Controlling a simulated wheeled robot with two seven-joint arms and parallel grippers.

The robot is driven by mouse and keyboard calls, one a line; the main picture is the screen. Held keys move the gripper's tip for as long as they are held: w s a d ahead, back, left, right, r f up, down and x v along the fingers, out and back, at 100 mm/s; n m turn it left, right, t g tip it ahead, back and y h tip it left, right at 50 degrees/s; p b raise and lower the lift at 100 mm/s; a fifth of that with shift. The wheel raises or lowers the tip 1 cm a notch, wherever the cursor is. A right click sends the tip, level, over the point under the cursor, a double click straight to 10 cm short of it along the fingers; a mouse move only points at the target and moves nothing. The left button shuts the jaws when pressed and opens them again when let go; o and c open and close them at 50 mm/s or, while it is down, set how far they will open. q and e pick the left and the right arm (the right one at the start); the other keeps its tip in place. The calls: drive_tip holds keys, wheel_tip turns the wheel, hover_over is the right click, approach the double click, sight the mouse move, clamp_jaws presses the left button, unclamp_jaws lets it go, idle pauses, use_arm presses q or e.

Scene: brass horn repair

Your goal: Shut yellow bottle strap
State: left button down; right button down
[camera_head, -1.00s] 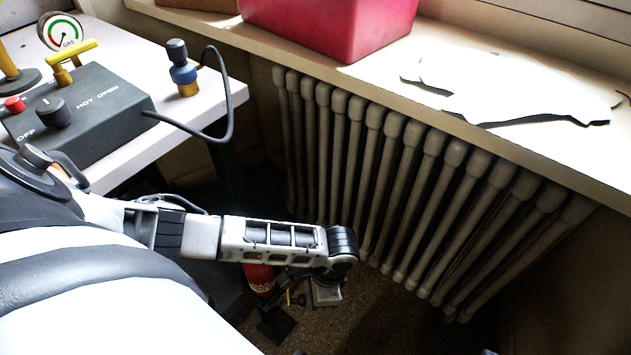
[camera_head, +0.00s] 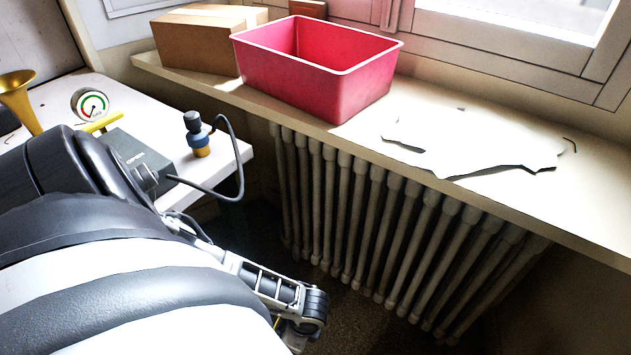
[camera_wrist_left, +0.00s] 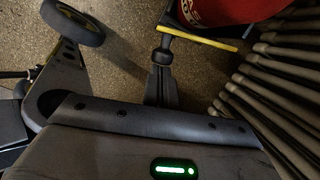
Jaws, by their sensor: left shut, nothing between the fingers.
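The yellow strap (camera_wrist_left: 205,39) shows in the left wrist view as a thin straight bar in front of the red bottle (camera_wrist_left: 225,10). Only the lower part of the bottle is in that view, at the top edge. My left gripper (camera_wrist_left: 163,52) is shut and empty, with its tips close to the left end of the strap. I cannot tell whether they touch it. In the head view my left arm reaches down and hides the bottle and strap. My right gripper is in neither view.
A dark wheel (camera_wrist_left: 74,22) stands left of my gripper. Radiator ribs (camera_wrist_left: 267,85) are close on the right; the radiator (camera_head: 390,225) runs below the windowsill. A bench (camera_head: 225,158) with a blue-topped valve (camera_head: 197,137) stands left. A pink bin (camera_head: 310,85) sits on the sill.

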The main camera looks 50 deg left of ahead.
use_arm(q)
drive_tip(key=shift+s+a+m+p, duration=0.55)
drive_tip(key=shift+s+m, duration=0.2)
drive_tip(key=shift+m, duration=0.25)
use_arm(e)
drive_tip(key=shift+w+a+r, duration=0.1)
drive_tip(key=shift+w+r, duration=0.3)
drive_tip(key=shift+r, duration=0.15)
use_arm(q)
drive_tip(key=w+d+r+p, duration=0.1)
drive_tip(key=d+r+p, duration=0.3)
drive_tip(key=r, duration=0.5)
drive_tip(key=shift+w+d+r, duration=0.35)
drive_tip(key=shift+d+r, duration=0.05)
drive_tip(key=shift+d, duration=0.65)
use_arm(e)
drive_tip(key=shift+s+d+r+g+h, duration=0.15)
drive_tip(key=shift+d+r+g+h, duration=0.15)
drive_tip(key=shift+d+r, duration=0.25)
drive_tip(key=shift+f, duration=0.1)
